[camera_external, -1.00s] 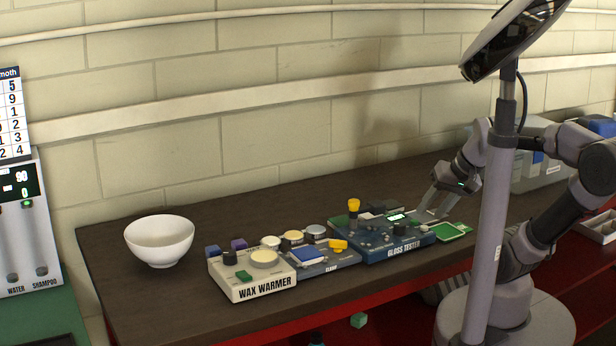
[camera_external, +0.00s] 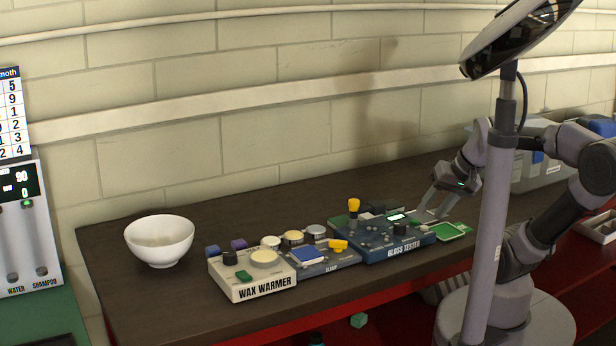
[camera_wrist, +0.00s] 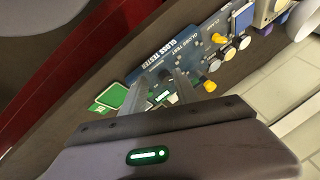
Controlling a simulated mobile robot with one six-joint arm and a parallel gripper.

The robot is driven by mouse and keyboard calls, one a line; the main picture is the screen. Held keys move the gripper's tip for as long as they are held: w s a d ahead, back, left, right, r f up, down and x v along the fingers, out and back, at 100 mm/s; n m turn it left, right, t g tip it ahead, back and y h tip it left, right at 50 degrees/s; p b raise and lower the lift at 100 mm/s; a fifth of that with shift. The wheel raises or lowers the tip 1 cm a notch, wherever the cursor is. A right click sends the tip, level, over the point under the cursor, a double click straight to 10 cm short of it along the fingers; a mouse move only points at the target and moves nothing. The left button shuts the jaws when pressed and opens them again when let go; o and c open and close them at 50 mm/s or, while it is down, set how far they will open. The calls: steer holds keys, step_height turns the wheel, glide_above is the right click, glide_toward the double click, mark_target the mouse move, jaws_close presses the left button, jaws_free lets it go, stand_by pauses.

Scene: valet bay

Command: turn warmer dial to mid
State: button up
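The cream wax warmer (camera_external: 266,290) stands near the front edge of the bench, left of the other devices. Its black dial (camera_external: 230,257) is at the left of its top, beside a pale round pot (camera_external: 264,257) and a green switch (camera_external: 243,276). The dial's pointer is too small to read. In the wrist view, part of the warmer (camera_wrist: 262,12) shows at the top right. My gripper (camera_external: 430,212) is over the right end of the blue gloss tester (camera_external: 385,244), well to the right of the warmer. Its two fingers (camera_wrist: 160,85) are apart with nothing between them.
A blue clamp unit (camera_external: 325,264) with a yellow lever sits between warmer and tester. Several small jars (camera_external: 293,237) stand behind it. A white bowl (camera_external: 160,241) is on the left, with bare bench around it. A green tray (camera_external: 452,231) lies right of the tester.

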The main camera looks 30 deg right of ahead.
steer(key=shift+o, duration=1.4)
steer(key=w+a+r, duration=0.1)
steer(key=w+r+n+p, duration=0.1)
steer(key=r, duration=0.1)
steer(key=w+a+r+n+p, duration=0.1)
steer(key=shift+a+r+y, duration=0.2)
steer(key=shift+a+y, duration=0.1)
steer(key=shift+a, duration=0.05)
step_height(320, 180, up, 5)
steer(key=n+g+y+p, duration=0.1)
steer(key=n+g+p, duration=0.3)
steer(key=n+p, duration=0.85)
glide_above(230, 253)
steer(key=s+d+b, duration=0.3)
steer(key=d, duration=0.4)
steer(key=n, duration=0.3)
steer(key=shift+n, duration=0.25)
steer(key=b+x, duration=0.2)
steer(key=x, duration=0.4)
steer(key=b+x, duration=0.2)
steer(key=x, duration=0.3)
steer(key=a+b+x, duration=0.1)
steer(key=b+x, duration=0.1)
steer(key=x, duration=0.4)
steer(key=shift+w+a, duration=0.1)
steer(key=shift+a, duration=0.1)
jaws_close()
